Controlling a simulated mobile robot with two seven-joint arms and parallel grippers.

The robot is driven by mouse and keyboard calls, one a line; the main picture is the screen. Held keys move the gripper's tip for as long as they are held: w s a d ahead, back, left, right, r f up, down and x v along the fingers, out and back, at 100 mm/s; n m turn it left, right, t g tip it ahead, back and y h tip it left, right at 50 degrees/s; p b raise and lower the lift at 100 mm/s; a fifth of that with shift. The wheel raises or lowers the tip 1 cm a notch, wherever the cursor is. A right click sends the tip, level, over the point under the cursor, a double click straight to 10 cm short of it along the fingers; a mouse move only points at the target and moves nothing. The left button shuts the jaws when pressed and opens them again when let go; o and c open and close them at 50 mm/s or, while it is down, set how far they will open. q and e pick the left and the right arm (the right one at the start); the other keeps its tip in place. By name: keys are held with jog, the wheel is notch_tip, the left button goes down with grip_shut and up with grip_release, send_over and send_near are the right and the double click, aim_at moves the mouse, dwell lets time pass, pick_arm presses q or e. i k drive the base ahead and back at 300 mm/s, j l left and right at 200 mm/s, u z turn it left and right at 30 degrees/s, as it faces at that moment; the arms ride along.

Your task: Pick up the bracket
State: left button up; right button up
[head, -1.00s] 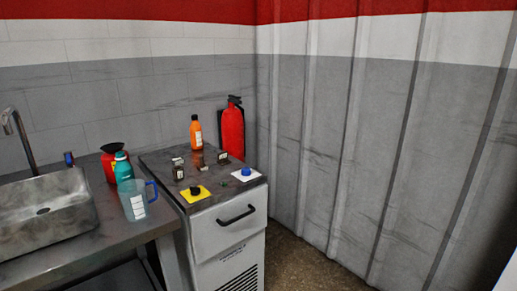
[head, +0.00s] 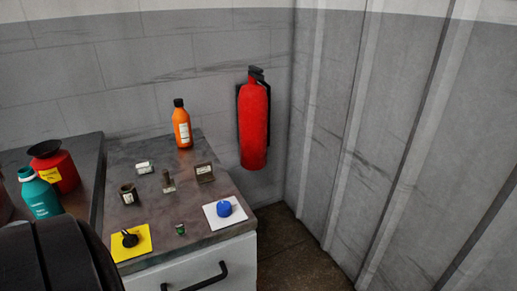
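Several small parts stand on the dark top of the grey cabinet (head: 215,200) in the head view. A small brown upright piece on a flat foot (head: 168,183) stands near the middle and looks most like the bracket, though it is too small to be sure. A dark block with a pale label (head: 204,173) stands right of it. A white piece (head: 144,168) lies behind it to the left. A dark jar with a label (head: 129,195) is at the left. No gripper shows; a dark rounded part, likely of my arm, covers the lower left corner.
A black knob (head: 130,239) sits on a yellow card, a blue knob (head: 224,208) on a white card. A small green item (head: 180,230) lies between them. An orange bottle (head: 182,125) stands at the back. A red extinguisher (head: 254,125) hangs behind. Teal (head: 40,195) and red (head: 62,172) containers stand left.

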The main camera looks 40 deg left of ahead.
aim_at(202, 172)
jog(key=i+u, duration=0.45)
jog(key=i+l+u, duration=0.15)
jog(key=i+u, duration=0.25)
jog(key=i+l+u, duration=0.2)
jog(key=u, duration=0.25)
jog(key=i+l+u, duration=0.1)
jog(key=u, duration=0.3)
jog(key=i+l+u, duration=0.15)
jog(key=i+u, duration=0.15)
jog(key=u, duration=0.15)
jog(key=i+l+u, duration=0.15)
jog(key=u, duration=0.25)
jog(key=i+l+u, duration=0.15)
jog(key=l+u, duration=0.25)
jog(key=j, duration=0.1)
